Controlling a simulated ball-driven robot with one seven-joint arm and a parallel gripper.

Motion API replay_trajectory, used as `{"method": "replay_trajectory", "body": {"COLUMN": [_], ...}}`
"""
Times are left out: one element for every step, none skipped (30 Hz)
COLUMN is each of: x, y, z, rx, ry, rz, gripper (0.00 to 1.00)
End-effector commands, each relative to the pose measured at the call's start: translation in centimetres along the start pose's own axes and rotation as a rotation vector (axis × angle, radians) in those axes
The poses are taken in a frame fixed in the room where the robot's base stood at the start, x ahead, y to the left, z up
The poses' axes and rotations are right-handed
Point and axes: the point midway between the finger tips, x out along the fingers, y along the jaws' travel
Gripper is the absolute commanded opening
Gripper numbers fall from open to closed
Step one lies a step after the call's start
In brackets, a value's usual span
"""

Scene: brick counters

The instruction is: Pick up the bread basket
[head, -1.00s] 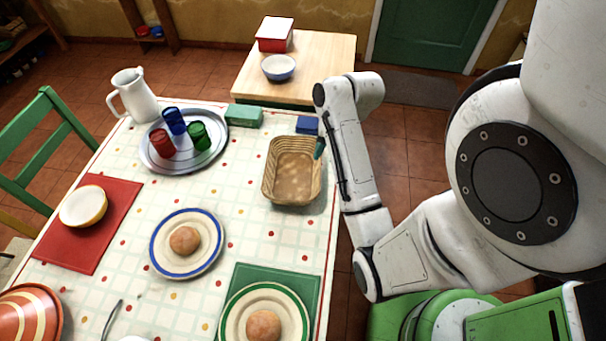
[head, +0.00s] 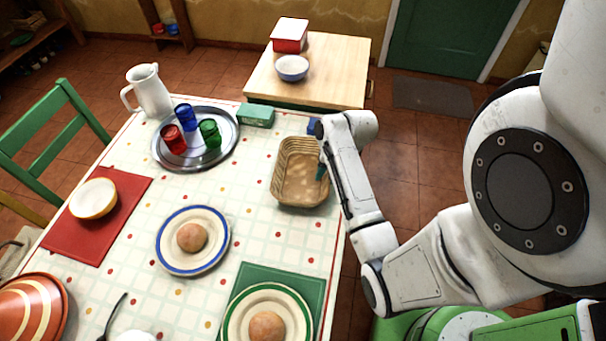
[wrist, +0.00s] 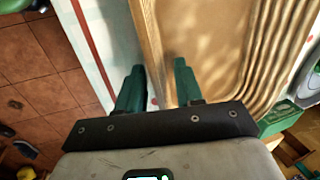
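The bread basket (head: 287,161) is a rectangular tan wicker basket, empty, upright on the table near its right edge. My gripper (head: 320,170) is at the basket's right wall in the head view, with a green finger showing against it. In the wrist view, the two green fingers of my gripper (wrist: 158,80) stand apart. The basket's rim (wrist: 148,35) runs between them. One finger is over the basket's inside (wrist: 230,50), the other outside over the tablecloth. A narrow gap seems to show beside the wall. The fingertips' depth is hard to judge.
A round tray (head: 226,150) with several cups is to the left. A blue-rimmed plate (head: 165,250) with a bun and a green placemat (head: 310,290) are nearer.

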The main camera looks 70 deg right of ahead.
Motion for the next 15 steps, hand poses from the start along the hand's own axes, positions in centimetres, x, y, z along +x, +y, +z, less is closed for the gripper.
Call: {"method": "replay_trajectory", "body": {"x": [0.17,0.2,0.21,0.2,0.19,0.19,0.18,0.18,0.18,0.17,0.17,0.17,0.16,0.16,0.16], "y": [0.02,0.02,0.01,0.0,0.0,-0.01,-0.01,-0.01,-0.02,-0.02,-0.02,-0.02,-0.03,-0.03,-0.03], "z": [0.02,0.01,0.01,0.01,0.01,0.01,0.01,0.01,0.0,0.0,0.01,0.0,0.0,0.0,0.0], "rx": [0.0,0.0,0.0,0.0,0.0,-0.001,-0.001,-0.001,-0.001,-0.001,-0.001,-0.001,-0.001,-0.001,-0.001], "ry": [0.0,0.0,0.0,0.0,0.0,0.0,0.0,0.0,0.0,0.0,0.0,0.0,0.0,0.0,0.0], "rz": [0.0,0.0,0.0,0.0,0.0,0.0,0.0,0.0,0.0,0.0,0.0,0.0,0.0,0.0,0.0], "gripper": [0.36,0.36,0.36,0.36,0.36,0.36,0.36,0.33,0.29,0.26,0.23,0.2,0.17,0.14,0.1]}}
